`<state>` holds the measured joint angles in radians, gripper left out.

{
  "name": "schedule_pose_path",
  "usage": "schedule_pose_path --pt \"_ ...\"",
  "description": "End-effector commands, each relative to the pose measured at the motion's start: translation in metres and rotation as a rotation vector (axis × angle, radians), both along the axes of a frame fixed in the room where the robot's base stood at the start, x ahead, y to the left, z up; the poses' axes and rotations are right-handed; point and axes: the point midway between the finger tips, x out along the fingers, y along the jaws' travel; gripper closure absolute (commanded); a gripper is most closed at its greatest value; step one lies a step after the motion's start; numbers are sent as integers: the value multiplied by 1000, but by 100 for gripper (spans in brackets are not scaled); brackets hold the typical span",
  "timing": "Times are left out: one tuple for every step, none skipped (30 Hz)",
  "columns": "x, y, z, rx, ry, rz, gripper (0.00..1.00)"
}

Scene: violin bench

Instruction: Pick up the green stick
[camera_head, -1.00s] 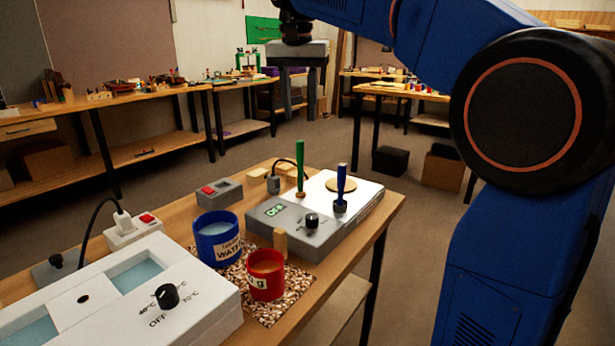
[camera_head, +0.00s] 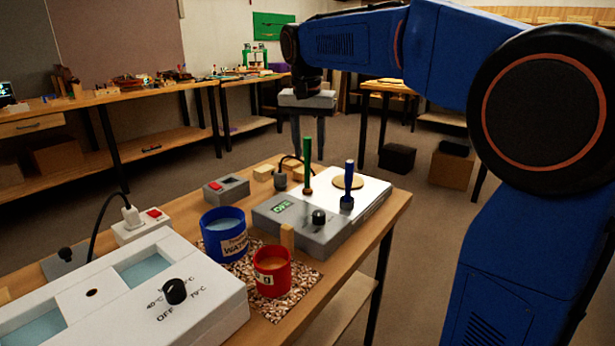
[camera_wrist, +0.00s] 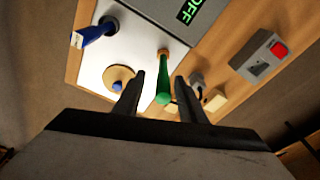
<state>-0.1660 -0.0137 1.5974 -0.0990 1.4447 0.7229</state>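The green stick (camera_head: 307,163) stands upright on the grey and white hotplate device (camera_head: 345,222), its lower end in a brown round base. My gripper (camera_head: 308,152) is above and behind it in the head view, fingers pointing down and apart. In the wrist view the green stick (camera_wrist: 163,82) appears between the two open fingers of my gripper (camera_wrist: 160,98), its rounded top towards me. Nothing is held. I cannot tell whether the stick's top is level with the fingertips.
A blue stick (camera_head: 348,180) stands to the right on the same device; it also shows in the wrist view (camera_wrist: 92,33). A blue cup (camera_head: 224,240) and a red cup (camera_head: 272,275) stand in front on a speckled mat. A small grey box with a red switch (camera_head: 226,190) is left.

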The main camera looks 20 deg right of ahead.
Motion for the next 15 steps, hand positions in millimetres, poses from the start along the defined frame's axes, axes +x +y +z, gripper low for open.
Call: schedule_pose_path --pt "0 0 -3 0 0 0 63" --pt "1 0 -5 0 0 0 63" --pt "1 1 -9 0 1 0 63" --pt "2 1 -13 -1 3 0 63" --pt "2 1 -17 -1 3 0 63" --pt "3 2 -23 -1 3 0 63" --pt "4 2 -27 -1 3 0 63" --pt "4 2 -31 0 4 0 63" --pt "5 2 -37 -1 3 0 63" --pt "6 1 -40 -1 3 0 63" --pt "6 1 -43 -1 3 0 63" --pt "7 1 -46 0 2 0 63" --pt "7 1 -48 0 1 0 63" --pt "7 1 -50 0 1 0 63" --pt "7 0 -51 0 1 0 63"
